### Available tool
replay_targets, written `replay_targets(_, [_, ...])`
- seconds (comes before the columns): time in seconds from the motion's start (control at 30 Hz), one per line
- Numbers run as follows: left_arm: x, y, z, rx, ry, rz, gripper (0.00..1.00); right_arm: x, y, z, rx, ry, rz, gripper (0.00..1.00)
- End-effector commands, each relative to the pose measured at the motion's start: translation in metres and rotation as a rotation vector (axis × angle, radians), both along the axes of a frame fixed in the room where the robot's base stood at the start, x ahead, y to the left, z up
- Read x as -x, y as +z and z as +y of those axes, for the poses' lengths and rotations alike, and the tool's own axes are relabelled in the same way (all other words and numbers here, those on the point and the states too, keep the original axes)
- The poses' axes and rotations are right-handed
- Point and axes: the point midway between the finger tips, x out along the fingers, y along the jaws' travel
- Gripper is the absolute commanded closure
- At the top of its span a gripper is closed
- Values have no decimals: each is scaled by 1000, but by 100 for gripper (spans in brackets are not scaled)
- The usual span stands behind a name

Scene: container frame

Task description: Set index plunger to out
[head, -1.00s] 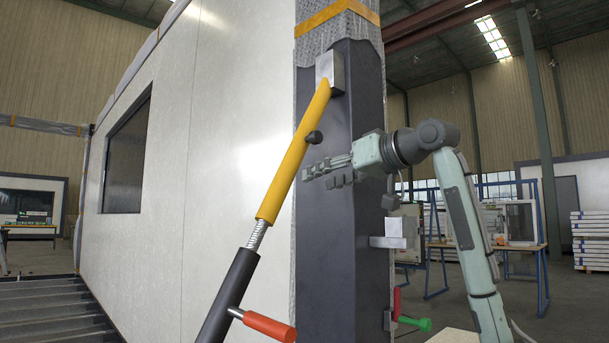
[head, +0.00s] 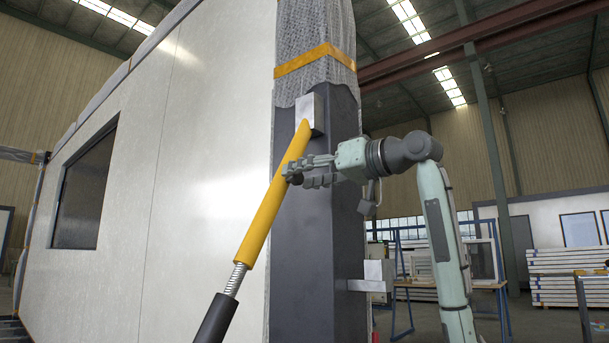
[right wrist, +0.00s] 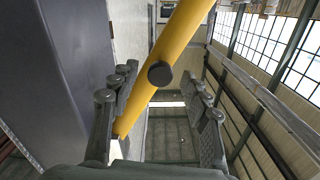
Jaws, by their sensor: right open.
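The index plunger shows as a round dark knob (right wrist: 160,73) on the side of a yellow tube (head: 272,210), facing the right wrist camera. In the head view the knob (head: 293,179) is partly hidden by the fingertips. The tube slants up to a grey metal block on a dark post. My right gripper (head: 302,172) is open, its fingers pointing left at the tube. In the right wrist view the knob lies between the two spread finger sets (right wrist: 160,92), with no visible contact. Whether the plunger is in or out cannot be told. My left gripper is not in view.
The dark post (head: 315,220) stands right behind the tube, and beside the fingers in the wrist view. A threaded rod (head: 236,279) and black sleeve (head: 215,318) continue the tube downward. A grey bracket (head: 371,280) juts right from the post. A white wall panel (head: 205,150) fills the left.

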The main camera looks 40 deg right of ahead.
Motion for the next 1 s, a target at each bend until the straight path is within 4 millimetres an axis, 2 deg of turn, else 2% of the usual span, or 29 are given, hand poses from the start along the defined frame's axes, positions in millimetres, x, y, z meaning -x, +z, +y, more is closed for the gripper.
replay_targets(0.23, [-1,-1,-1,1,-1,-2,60,-1,0,0,0,0,0,53])
replay_targets(0.6, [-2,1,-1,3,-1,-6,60,-1,0,0,0,0,0,99])
replay_targets(0.87, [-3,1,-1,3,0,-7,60,-1,0,0,0,0,0,100])
replay_targets(1.0, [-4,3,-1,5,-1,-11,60,10,1,-2,0,-1,-1,100])
